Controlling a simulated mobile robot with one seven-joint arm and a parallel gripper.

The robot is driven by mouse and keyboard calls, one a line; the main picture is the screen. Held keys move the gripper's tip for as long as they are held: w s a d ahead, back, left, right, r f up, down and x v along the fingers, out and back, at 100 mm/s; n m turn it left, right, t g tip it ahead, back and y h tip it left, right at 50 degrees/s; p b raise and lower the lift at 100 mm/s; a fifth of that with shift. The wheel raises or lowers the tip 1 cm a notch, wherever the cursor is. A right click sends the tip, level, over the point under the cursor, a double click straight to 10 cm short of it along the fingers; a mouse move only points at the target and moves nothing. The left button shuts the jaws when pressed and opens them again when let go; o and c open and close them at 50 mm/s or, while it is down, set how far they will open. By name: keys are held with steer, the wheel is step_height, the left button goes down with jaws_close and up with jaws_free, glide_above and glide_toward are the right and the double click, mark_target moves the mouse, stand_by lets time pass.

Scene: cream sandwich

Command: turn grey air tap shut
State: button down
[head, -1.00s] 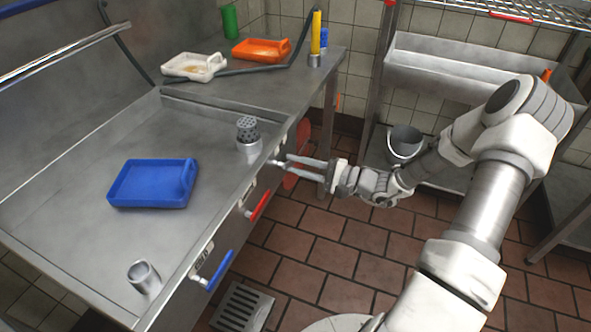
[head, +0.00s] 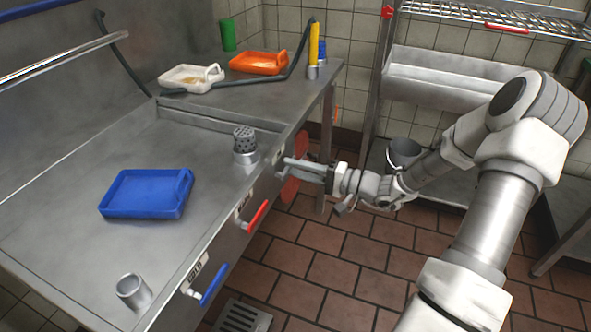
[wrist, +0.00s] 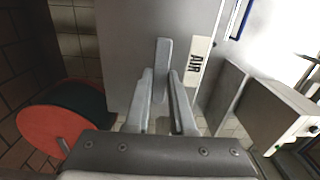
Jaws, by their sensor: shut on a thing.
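The grey air tap's lever (wrist: 162,60) shows in the wrist view, a light grey bar standing out from the bench's front panel. A white label reading AIR (wrist: 196,62) is just right of it. My gripper (wrist: 161,95) is shut on the grey lever, one finger on each side. In the head view my gripper (head: 298,168) reaches from the right to the bench's front face, near its far end. There the tap is mostly hidden by the fingers. The part of the lever between the fingers is hard to make out.
The red hot tap lever (head: 257,216) and blue cold tap lever (head: 212,285) stick out nearer along the same front. A red reel (wrist: 52,130) is close left of my gripper in the wrist view.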

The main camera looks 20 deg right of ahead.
stand_by(0.3)
steer(key=c, duration=0.8)
jaws_free()
steer(key=shift+o, duration=0.2)
steer(key=shift+d, duration=0.1)
steer(key=p+v, duration=0.3)
steer(key=v, duration=1.4)
steer(key=shift+s, duration=0.2)
